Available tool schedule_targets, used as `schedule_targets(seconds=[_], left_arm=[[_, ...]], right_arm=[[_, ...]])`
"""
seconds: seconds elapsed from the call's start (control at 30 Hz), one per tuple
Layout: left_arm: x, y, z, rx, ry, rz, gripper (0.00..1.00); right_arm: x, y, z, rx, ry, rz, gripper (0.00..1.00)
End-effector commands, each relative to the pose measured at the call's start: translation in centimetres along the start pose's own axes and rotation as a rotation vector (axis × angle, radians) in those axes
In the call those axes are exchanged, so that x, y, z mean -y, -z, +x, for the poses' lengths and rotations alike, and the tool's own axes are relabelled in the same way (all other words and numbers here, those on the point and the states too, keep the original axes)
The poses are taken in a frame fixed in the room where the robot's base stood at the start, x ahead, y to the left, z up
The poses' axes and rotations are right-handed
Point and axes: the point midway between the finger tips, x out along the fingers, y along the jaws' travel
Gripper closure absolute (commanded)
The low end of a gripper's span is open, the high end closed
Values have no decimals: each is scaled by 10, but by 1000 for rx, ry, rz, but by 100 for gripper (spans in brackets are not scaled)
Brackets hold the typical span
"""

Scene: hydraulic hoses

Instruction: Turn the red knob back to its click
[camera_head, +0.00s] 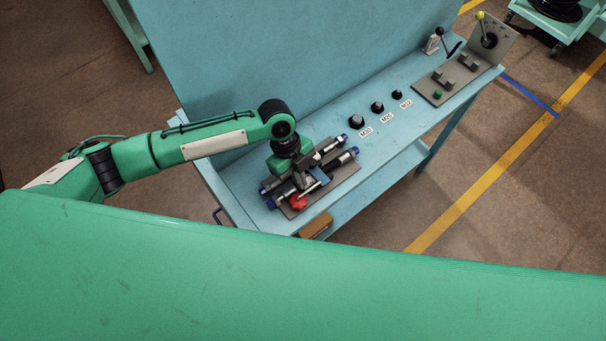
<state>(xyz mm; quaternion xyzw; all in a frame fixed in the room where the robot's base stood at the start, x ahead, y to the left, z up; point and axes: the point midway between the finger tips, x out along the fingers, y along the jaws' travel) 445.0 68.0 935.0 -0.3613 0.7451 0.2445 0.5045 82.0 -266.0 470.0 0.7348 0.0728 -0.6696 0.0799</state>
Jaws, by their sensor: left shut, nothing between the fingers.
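The red knob (298,202) sits at the front of a grey plate (341,183) on the blue bench. Dark hose fittings with blue ends (352,153) lie across the same plate. My left gripper (305,184) is shut and empty, pointing down over the fittings just behind the red knob. I cannot tell whether its fingertips touch the knob. The gripper and wrist hide part of the fittings. My right gripper is not in view.
The blue bench (330,126) has a tall back panel (290,60). Black caps (357,121) stand right of the plate by printed labels. A control panel with a green button (438,94) and levers (480,16) is at the far right. A brown block (316,225) is below the front edge.

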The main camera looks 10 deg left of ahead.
Motion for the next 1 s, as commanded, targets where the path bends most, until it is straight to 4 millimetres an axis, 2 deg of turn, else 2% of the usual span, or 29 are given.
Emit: schedule_targets(seconds=[0.17, 0.37, 0.8, 1.0], left_arm=[[0, 0, -7, 0, 1, 0, 100], [0, 1, -29, 1, 1, -1, 100], [1, 2, -107, 1, 1, -2, 100], [1, 1, -133, 1, 0, -1, 100]], right_arm=[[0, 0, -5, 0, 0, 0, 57], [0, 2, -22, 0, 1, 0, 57], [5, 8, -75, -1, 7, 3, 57], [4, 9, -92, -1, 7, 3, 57]])
